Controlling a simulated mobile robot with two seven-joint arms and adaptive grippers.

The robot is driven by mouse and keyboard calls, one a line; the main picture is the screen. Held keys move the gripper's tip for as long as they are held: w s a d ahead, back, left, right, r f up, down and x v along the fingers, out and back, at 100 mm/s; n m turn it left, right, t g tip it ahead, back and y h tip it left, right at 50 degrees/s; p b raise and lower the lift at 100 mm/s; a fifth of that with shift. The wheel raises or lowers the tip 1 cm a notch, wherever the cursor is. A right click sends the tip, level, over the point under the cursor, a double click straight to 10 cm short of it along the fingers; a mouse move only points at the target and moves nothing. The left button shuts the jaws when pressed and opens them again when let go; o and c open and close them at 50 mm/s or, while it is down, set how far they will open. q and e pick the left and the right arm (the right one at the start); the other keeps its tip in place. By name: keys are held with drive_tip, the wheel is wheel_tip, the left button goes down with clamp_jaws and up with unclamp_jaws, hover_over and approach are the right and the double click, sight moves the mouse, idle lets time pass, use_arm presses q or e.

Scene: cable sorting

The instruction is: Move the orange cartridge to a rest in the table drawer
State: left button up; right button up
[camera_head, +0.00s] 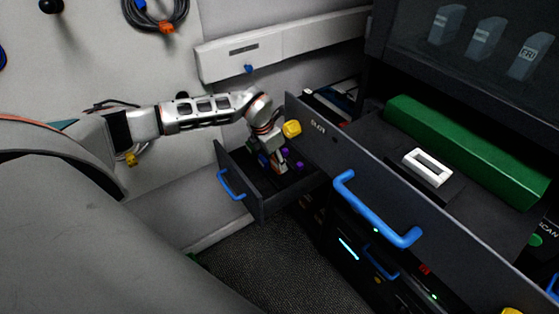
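My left arm comes in from the left, and its gripper (279,164) points down into a small open dark drawer (262,209) with a blue handle (230,185). The fingers are small and partly merged with the things in the drawer, so I cannot tell whether they are open or shut. A small orange and pale patch shows at the fingertips; I cannot tell whether it is the orange cartridge or part of the gripper. Small purple pieces (299,166) lie in the drawer beside the fingers. My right gripper is not in view.
Cables (157,15) hang on the wall.

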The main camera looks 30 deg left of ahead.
sight(277, 169)
use_arm(q)
wheel_tip(277, 169, down, 2)
drive_tip(key=shift+b, duration=0.7)
drive_tip(key=shift+f+b, duration=0.9)
drive_tip(key=shift+f, duration=0.2)
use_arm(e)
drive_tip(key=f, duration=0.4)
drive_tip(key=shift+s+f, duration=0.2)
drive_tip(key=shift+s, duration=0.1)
use_arm(q)
drive_tip(key=shift+r, duration=0.1)
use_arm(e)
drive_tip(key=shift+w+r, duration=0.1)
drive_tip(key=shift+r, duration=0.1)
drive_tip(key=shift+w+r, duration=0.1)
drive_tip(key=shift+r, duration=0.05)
use_arm(q)
drive_tip(key=shift+p, duration=0.45)
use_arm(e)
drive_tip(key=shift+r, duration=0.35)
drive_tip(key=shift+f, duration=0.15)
use_arm(q)
drive_tip(key=shift+f+b, duration=0.5)
drive_tip(key=shift+f, duration=1)
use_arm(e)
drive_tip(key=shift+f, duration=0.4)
